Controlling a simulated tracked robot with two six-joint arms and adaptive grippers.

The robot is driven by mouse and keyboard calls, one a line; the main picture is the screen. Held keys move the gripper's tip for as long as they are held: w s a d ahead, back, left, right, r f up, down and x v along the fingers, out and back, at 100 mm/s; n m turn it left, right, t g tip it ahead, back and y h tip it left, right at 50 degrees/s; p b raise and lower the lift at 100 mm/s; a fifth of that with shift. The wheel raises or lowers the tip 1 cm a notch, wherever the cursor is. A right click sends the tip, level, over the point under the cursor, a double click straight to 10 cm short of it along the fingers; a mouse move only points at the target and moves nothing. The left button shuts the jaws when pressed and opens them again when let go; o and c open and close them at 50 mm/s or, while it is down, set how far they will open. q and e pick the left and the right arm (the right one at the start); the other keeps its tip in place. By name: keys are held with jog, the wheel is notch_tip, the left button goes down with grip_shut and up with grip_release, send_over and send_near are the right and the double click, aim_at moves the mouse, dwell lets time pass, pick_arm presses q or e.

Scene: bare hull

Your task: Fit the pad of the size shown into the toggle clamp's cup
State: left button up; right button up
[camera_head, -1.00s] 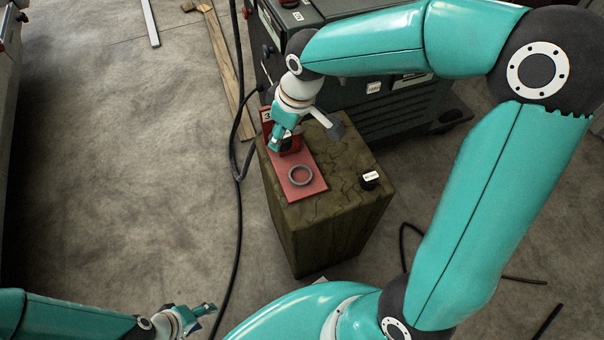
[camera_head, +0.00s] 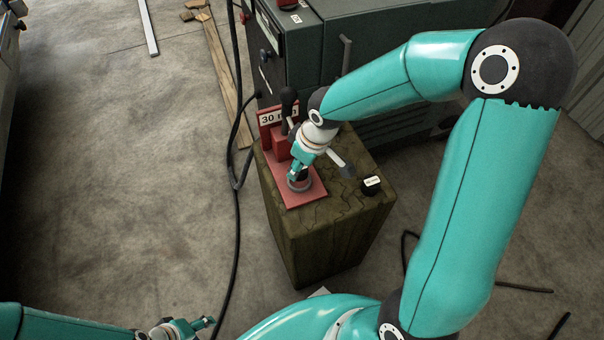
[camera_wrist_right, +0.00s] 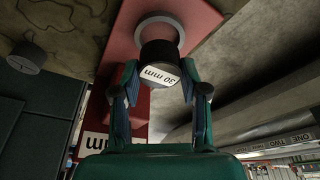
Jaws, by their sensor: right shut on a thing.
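The red toggle clamp base (camera_head: 312,197) lies on a block. A sign reading 30 mm (camera_head: 270,117) stands at its back, partly hidden by a dark upright handle (camera_head: 288,102). The grey ring-shaped cup (camera_head: 299,186) also shows in the wrist view (camera_wrist_right: 160,20). My right gripper (camera_head: 297,172) is shut on a black pad with a white 30 mm label (camera_wrist_right: 160,77). The pad is lined up over the cup, overlapping its opening; I cannot tell whether it has entered. A second dark pad (camera_head: 371,187) with a white label stands on the block's right. My left gripper (camera_head: 203,324) is far off; its jaw state is unclear.
The brown, cracked-looking block (camera_head: 335,225) stands on a concrete floor. A dark green machine (camera_head: 385,35) stands close behind it. Black cables (camera_head: 234,215) run along the floor left of the block. Wooden planks (camera_head: 226,75) lie further back. The left floor is open.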

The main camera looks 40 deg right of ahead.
aim_at(303, 169)
notch_tip(303, 169, down, 4)
jog(key=shift+r+b, duration=0.1)
jog(key=shift+b, duration=0.5)
jog(key=o, duration=1.2)
jog(key=shift+o, duration=0.2)
